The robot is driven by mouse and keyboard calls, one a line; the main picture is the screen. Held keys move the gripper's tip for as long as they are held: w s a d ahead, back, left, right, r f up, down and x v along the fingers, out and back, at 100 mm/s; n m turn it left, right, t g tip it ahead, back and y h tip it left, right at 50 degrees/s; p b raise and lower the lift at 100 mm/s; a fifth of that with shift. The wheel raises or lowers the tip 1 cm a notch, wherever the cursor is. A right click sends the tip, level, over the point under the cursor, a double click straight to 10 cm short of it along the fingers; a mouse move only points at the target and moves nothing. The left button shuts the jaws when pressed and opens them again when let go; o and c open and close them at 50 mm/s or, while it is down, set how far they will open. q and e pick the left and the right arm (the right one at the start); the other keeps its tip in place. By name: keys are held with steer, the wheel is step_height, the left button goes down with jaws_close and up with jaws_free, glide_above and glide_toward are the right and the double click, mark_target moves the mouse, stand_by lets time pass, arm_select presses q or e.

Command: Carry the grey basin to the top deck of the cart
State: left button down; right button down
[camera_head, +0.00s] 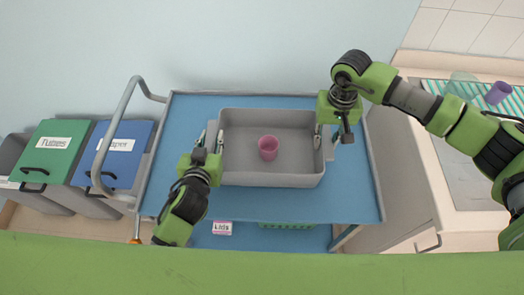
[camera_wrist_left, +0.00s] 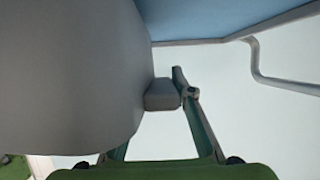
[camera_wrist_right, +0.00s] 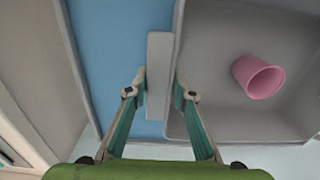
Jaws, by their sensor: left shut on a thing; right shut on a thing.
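The grey basin (camera_head: 240,178) is over the blue top deck (camera_head: 350,200) of the cart, looking level; I cannot tell whether it touches the deck. My left gripper (camera_head: 208,142) is shut on the basin's left handle; that grey handle (camera_wrist_left: 162,96) shows between the fingers in the left wrist view. My right gripper (camera_head: 326,137) is shut on the right handle, seen in the right wrist view (camera_wrist_right: 158,75).
The cart's grey push handle (camera_head: 125,100) rises at its left end. Green (camera_head: 58,140) and blue (camera_head: 118,150) lidded bins stand further left. A counter (camera_head: 460,165) with a striped mat and cups is at right. A labelled box (camera_head: 222,229) and green basket (camera_head: 287,226) sit on a lower deck.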

arm_select(q)
steer(key=shift+a+f+b, duration=0.2)
steer(key=shift+f+b, duration=0.3)
steer(key=shift+f, duration=0.15)
arm_select(e)
steer(key=shift+d+f, duration=0.2)
steer(key=shift+f, duration=0.5)
arm_select(q)
steer(key=c, duration=1.7)
jaws_free()
arm_select(e)
steer(key=c, duration=1.7)
jaws_free()
steer(key=shift+r, duration=0.1)
arm_select(q)
steer(key=shift+d, duration=0.1)
steer(key=shift+r, duration=0.1)
arm_select(e)
steer(key=shift+a, duration=0.15)
arm_select(q)
steer(key=shift+s+d, duration=0.1)
